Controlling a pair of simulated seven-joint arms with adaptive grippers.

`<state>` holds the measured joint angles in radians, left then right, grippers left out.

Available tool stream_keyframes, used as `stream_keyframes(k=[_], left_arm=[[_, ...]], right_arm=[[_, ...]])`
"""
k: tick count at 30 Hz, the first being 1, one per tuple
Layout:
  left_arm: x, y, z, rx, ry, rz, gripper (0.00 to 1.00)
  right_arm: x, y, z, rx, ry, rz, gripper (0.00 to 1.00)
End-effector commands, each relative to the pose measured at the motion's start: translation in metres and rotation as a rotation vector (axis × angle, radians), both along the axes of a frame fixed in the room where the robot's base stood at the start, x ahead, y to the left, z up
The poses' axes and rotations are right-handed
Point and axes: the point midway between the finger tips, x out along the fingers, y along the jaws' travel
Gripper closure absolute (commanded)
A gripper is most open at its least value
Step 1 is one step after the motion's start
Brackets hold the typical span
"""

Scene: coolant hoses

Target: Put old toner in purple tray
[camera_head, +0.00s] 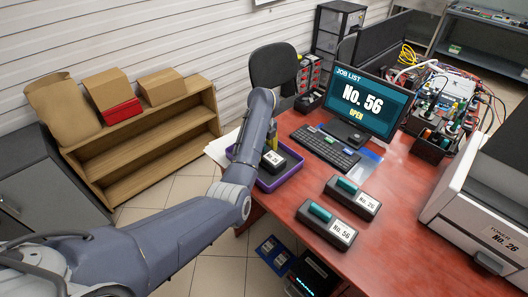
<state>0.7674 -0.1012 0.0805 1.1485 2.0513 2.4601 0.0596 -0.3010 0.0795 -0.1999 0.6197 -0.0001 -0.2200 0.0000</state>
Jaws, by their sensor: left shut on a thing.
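The purple tray (266,187) sits at the left end of the red desk. A black toner cartridge (282,167) with a white number label, too small to read surely, is in the tray. My left gripper (271,143) is at the tray, mostly hidden by my own arm; it is shut on this cartridge. Two more black cartridges with teal tops lie on the desk, one labelled No. 26 (352,197) and one labelled No. 56 (327,224). The printer (482,205) at the right carries a toner label No. 26. My right gripper is not in view.
A monitor (366,104) reading "No. 56 OPEN" stands behind a keyboard (325,148). Black bins with bottles (437,137) and cables crowd the back right. A wooden shelf (142,150) stands at the left. The front middle of the desk is clear.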

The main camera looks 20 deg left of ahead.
Motion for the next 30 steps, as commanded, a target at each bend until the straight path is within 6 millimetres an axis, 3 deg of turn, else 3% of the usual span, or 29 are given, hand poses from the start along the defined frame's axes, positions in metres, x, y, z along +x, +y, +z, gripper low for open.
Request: stream_keyframes(k=[2, 3, 7, 19, 30], left_arm=[[0.0, -0.001, -0.001, -0.001, -0.001, 0.0, 0.9], [0.0, 0.0, -0.002, 0.0, 0.0, 0.0, 0.37], [0.0, 0.0, -0.002, 0.0, 0.0, 0.0, 0.22], [0.0, 0.0, 0.003, 0.001, -0.001, 0.0, 0.2], [0.001, 0.0, 0.051, 0.001, -0.003, 0.002, 0.2]], right_arm=[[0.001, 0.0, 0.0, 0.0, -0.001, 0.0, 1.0], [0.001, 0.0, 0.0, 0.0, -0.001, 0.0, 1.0], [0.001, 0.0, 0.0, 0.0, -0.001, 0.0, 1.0], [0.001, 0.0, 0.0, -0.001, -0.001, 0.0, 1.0], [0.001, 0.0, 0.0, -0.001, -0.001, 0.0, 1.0]])
